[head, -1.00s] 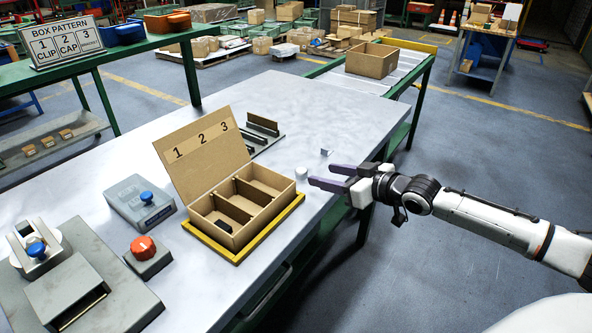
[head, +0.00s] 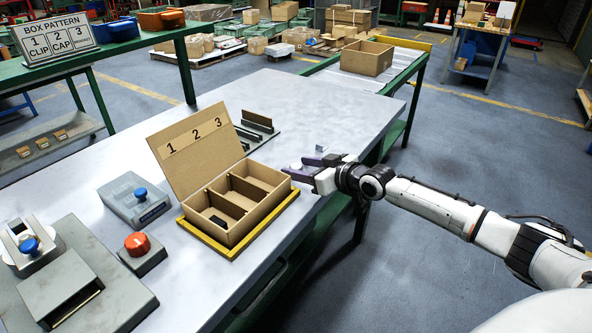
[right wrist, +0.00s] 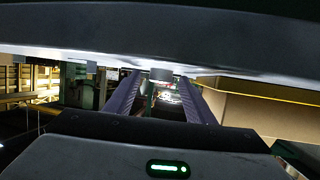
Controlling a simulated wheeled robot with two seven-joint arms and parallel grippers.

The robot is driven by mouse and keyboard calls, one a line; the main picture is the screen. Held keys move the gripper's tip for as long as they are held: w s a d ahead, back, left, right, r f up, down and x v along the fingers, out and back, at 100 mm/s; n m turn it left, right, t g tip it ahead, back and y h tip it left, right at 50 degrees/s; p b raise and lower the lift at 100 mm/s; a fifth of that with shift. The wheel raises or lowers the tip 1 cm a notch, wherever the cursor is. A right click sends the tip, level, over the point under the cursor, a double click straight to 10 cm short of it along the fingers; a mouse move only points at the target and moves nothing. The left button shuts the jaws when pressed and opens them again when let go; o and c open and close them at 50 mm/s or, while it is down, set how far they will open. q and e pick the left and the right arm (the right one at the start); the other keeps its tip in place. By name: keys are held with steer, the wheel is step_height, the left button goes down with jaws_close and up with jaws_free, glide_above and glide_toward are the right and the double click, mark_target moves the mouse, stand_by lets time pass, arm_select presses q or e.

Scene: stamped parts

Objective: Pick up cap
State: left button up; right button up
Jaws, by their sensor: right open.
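The cap (head: 296,166) is a small pale round piece on the table, just right of the box's back corner. My right gripper (head: 299,168) is open, with its purple fingers pointing left and the cap between or very near their tips. In the right wrist view, a short grey cylinder that looks like the cap (right wrist: 161,74) shows between the two finger tips (right wrist: 160,82). It stays apart from both fingers there. The left gripper is not in view.
An open cardboard box (head: 262,213) with compartments 1, 2, 3 sits in a yellow frame, a dark part in its near compartment. A small grey piece (head: 320,148) stands behind my right gripper. A sign (head: 57,41) reads 1 clip, 2 cap; its third label is unclear.

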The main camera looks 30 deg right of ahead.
steer(key=c, duration=1.1)
